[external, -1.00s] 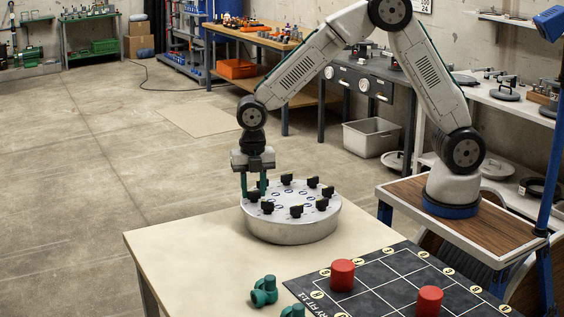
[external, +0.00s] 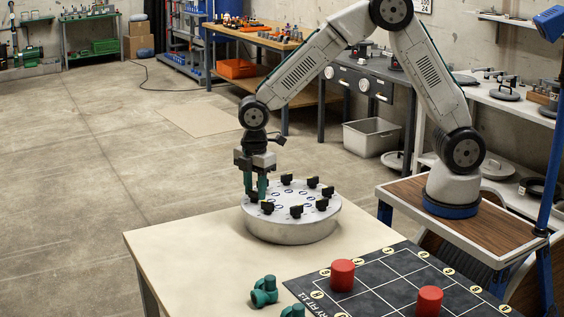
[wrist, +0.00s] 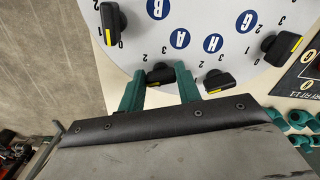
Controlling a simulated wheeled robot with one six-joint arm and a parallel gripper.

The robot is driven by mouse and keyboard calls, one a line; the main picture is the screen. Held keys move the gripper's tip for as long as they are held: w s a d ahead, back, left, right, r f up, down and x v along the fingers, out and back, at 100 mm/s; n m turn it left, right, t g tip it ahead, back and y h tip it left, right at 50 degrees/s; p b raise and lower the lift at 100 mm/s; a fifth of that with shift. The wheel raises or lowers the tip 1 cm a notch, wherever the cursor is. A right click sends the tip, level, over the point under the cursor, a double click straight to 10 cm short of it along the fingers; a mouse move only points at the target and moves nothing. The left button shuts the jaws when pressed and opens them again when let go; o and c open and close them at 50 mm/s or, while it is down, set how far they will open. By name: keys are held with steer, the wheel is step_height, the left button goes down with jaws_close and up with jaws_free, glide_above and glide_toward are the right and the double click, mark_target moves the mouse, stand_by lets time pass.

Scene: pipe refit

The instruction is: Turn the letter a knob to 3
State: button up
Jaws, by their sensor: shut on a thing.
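The round silver dial plate (external: 290,228) stands on the table with several black knobs around its rim. In the wrist view the blue letter A disc (wrist: 180,39) lies on its white face. The letter a knob (wrist: 159,73) is the black one nearest that disc. My gripper (wrist: 161,75) is shut on this knob, with one green finger on each side. In the external view my gripper (external: 255,192) reaches down at the plate's left edge and largely hides the knob. Its pointer mark and the number it faces cannot be read clearly.
Neighbouring knobs stand close by, one beside the H disc (wrist: 217,81) and one toward the B disc (wrist: 112,23). A dark grid board (external: 388,279) with red cylinders (external: 342,275) and green pipe fittings (external: 264,291) lie nearer the camera. The table's left part is clear.

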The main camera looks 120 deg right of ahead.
mark_target(255, 192)
steer(key=m, duration=0.5)
steer(key=shift+a+m, duration=0.1)
steer(key=shift+m, duration=0.2)
steer(key=m, duration=0.4)
steer(key=shift+a+m, duration=0.1)
steer(key=shift+m, duration=0.2)
steer(key=m, duration=0.5)
steer(key=shift+w, duration=0.15)
steer(key=m, duration=0.5)
steer(key=shift+w+a, duration=0.1)
steer(key=o, duration=1)
steer(key=shift+c, duration=0.2)
steer(key=shift+r, duration=3.9)
